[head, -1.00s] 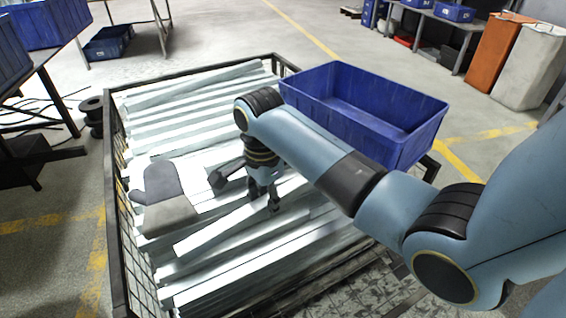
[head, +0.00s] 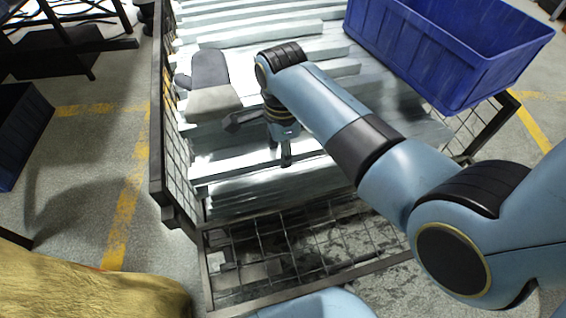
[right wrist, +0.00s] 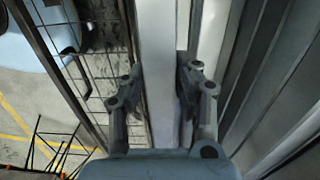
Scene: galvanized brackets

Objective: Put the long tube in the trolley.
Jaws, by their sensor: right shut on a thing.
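My right gripper (head: 280,155) is at the near part of the wire cage, low over the pale metal lengths. In the right wrist view its fingers (right wrist: 160,90) are shut on a long pale tube (right wrist: 158,40), one finger on each side. The tube runs up and down that picture; its ends are not clear there. In the head view the held tube is hard to tell from the lengths around it. The blue tub (head: 480,75), which looks like the trolley, stands to the right of the gripper; its floor is mostly hidden. My left gripper is not in view.
The wire cage (head: 158,130) has a dark frame and holds several stacked metal lengths (head: 250,35). A two-tone grey item (head: 212,88) lies on the stack. A yellowish, sack-like thing (head: 80,290) is at lower left.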

